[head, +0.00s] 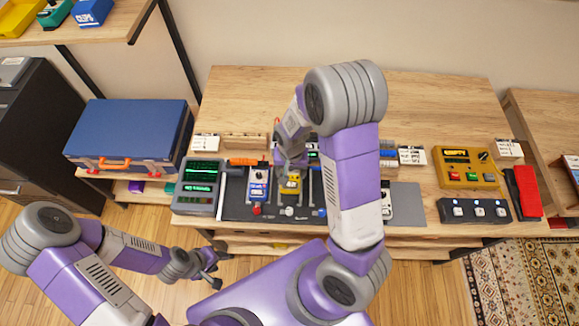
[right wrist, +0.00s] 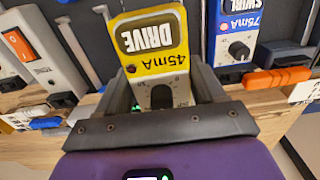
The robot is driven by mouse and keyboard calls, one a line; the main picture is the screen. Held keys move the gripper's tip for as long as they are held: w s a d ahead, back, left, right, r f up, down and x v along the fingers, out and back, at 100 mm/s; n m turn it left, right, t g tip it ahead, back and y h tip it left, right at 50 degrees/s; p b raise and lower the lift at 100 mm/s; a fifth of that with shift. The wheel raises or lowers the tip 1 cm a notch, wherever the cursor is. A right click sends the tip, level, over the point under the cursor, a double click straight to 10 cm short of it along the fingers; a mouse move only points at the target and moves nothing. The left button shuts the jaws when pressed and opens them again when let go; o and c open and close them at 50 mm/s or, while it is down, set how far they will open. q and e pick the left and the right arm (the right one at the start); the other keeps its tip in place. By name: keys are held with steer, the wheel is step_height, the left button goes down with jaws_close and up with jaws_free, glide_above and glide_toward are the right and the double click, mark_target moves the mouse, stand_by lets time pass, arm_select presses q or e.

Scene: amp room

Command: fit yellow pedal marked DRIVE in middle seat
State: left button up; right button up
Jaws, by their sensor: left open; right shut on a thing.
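The yellow pedal (head: 291,186), marked DRIVE and 45mA, is between the fingers of my right gripper (head: 291,172). In the right wrist view the same yellow pedal (right wrist: 154,60) shows its label and a dark knob, with a finger shut on each side. It is over the middle part of the dark pedalboard (head: 237,208), between metal rails; I cannot tell whether it rests in the seat, and its underside is hidden. The blue SWIRL pedal (head: 258,186) stands just left of it. My left gripper (head: 209,270) is open and empty, low in front of the table.
A grey device with green displays (head: 197,185) stands left of the board. A white pedal (head: 387,203) is to the right, partly behind my right arm. An orange-handled tool (head: 247,161) lies behind the board. A yellow box (head: 467,167) and black footswitch (head: 474,210) are further right.

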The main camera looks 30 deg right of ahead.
steer(key=shift+w+f+b, duration=0.15)
steer(key=shift+f+b, duration=1.85)
steer(key=shift+f, duration=0.65)
steer(key=shift+f+b, duration=0.4)
steer(key=shift+f, duration=0.35)
